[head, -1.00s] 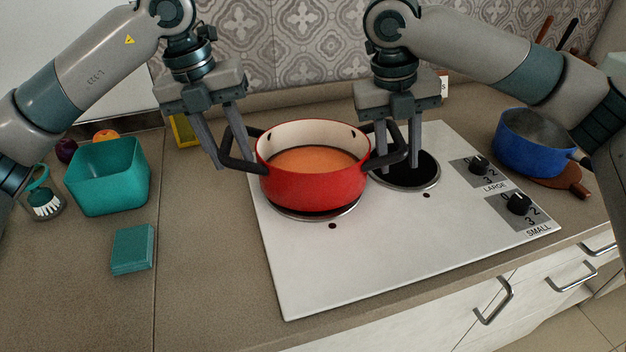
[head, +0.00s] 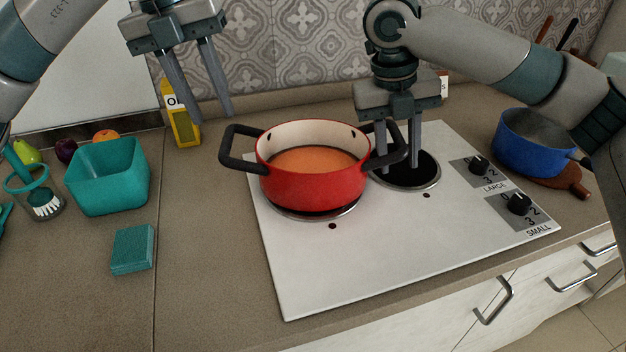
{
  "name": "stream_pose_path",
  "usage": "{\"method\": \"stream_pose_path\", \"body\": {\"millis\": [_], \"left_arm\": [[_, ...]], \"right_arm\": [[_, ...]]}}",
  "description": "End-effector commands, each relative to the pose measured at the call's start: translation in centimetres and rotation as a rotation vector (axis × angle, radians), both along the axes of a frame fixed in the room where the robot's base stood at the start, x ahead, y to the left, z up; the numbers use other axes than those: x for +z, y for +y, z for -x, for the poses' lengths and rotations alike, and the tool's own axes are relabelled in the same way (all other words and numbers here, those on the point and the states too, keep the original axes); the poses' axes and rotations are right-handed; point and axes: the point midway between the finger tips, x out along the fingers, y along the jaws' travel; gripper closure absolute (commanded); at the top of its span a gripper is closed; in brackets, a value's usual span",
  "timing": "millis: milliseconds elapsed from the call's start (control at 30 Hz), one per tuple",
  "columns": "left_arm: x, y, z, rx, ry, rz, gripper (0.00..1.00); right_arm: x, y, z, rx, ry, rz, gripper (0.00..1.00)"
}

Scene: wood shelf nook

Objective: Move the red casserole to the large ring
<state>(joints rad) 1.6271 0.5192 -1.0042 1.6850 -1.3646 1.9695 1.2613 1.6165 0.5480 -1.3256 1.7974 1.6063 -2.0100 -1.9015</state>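The red casserole (head: 312,188), holding orange soup (head: 312,160), stands level over the front-left ring (head: 318,214), the larger-looking one. That ring's dark front edge shows below the pot; the rest is hidden. The smaller back-right ring (head: 410,172) is bare, partly behind the right handle. My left gripper (head: 213,120) is open and empty, above and behind the left black handle (head: 236,155), clear of it. My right gripper (head: 400,150) has its fingers at the right black handle (head: 396,148); whether they press on it is unclear.
The white hob (head: 400,255) is clear in front of the casserole. Its knobs (head: 518,203) are at the right, near a blue saucepan (head: 535,145). A teal bin (head: 108,178), a sponge (head: 133,250), a brush (head: 44,203) and a yellow box (head: 184,122) are left.

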Motion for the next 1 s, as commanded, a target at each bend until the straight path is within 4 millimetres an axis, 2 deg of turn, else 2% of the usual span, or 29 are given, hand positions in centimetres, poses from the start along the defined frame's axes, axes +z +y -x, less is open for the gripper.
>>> {"method": "stream_pose_path", "body": {"millis": [167, 367, 800, 1000], "left_arm": [[0.0, 0.0, 0.0, 0.000, 0.000, 0.000, 0.68], [0.0, 0.0, 0.0, 0.000, 0.000, 0.000, 0.68], [0.0, 0.0, 0.0, 0.000, 0.000, 0.000, 0.68], [0.0, 0.0, 0.0, 0.000, 0.000, 0.000, 0.68]], "right_arm": [[0.2, 0.0, 0.0, 0.000, 0.000, 0.000, 0.68], [1.6, 0.3, -0.1, 0.000, -0.002, 0.001, 0.68], [8.5, 1.7, -0.1, -0.001, -0.003, 0.001, 0.68], [10.9, 2.2, 0.0, 0.000, -0.001, 0.001, 0.68]]}}
